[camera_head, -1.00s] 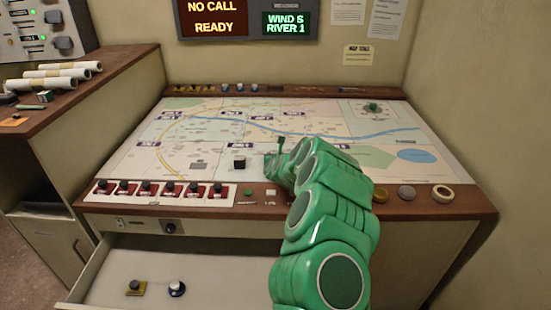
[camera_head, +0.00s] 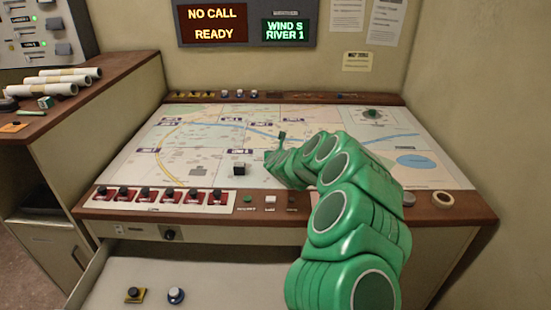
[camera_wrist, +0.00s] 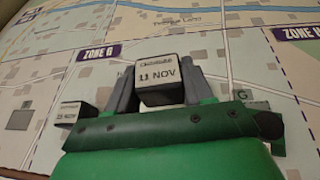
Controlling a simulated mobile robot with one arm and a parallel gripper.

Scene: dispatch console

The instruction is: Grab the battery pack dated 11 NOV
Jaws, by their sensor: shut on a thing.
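A small dark battery pack with a pale label reading 11 NOV (camera_wrist: 158,84) sits between the two grey fingers of my gripper (camera_wrist: 160,78) in the wrist view. The fingers are shut on its sides. I cannot tell whether it is clear of the map. A second dark pack (camera_wrist: 69,115) stands apart to the left, its NOV label small and its day hard to read. In the head view a dark pack (camera_head: 239,168) stands on the map, left of my green arm. The arm hides the fingers and the held pack there.
The map table (camera_head: 185,145) lies under my gripper. Red switches (camera_head: 160,196) line its front edge. An open drawer (camera_head: 225,280) below holds two knobbed items. A tape roll (camera_head: 443,199) sits at the front right. Rolled papers (camera_head: 62,77) lie on the left counter.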

